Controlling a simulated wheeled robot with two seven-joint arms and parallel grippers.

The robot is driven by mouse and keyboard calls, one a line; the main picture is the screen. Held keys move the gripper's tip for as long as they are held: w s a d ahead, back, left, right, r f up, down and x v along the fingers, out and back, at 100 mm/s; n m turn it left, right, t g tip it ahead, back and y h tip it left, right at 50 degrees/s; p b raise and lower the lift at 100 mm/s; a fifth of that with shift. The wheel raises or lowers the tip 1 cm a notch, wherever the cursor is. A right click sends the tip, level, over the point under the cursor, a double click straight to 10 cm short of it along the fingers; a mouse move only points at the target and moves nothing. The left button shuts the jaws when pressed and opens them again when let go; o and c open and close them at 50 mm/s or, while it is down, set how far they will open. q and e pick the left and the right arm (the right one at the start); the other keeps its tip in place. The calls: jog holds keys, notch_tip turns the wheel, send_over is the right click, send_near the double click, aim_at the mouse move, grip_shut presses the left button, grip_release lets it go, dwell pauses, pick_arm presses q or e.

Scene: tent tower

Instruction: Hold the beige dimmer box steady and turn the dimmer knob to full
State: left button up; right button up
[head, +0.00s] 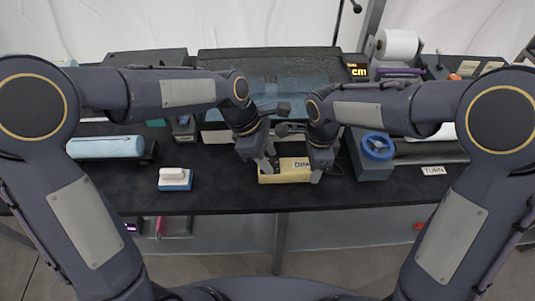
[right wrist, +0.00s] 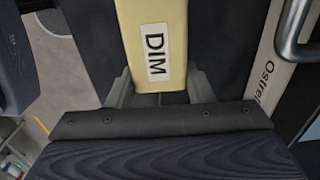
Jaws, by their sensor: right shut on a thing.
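The beige dimmer box (head: 288,176) lies near the front edge of the dark table, with a white DIM label on top. In the right wrist view the box (right wrist: 155,20) runs up from between the two fingers of my right gripper (right wrist: 160,93). My right gripper (head: 317,172) is shut on the right end of the box. My left gripper (head: 266,167) is low over the left end of the box. Its fingertips are too small to tell whether they are open or touching. The dimmer knob cannot be made out; my left gripper may hide it.
A grey block with a blue wheel (head: 377,146) stands right of the box. A white and blue block (head: 175,179) lies to the left, beyond clear table. A light blue roll (head: 105,147) is further left. A TURN label (head: 433,170) lies at the right.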

pick_arm(q)
jog(key=c, duration=0.8)
jog(key=shift+c, duration=0.2)
jog(key=shift+m, duration=0.4)
jog(key=m+g, duration=0.1)
jog(key=m, duration=0.2)
jog(key=shift+w+m+g+y, duration=0.15)
jog(key=shift+m+g+y, duration=0.15)
jog(key=shift+m+g, duration=0.1)
jog(key=shift+w+d+m+g+y, duration=0.1)
jog(key=shift+m+g+y, duration=0.2)
jog(key=shift+m, duration=0.8)
jog(key=shift+m+g+y, duration=0.2)
jog(key=shift+m+g, duration=0.1)
jog(key=shift+m, duration=0.8)
jog(key=o, duration=1)
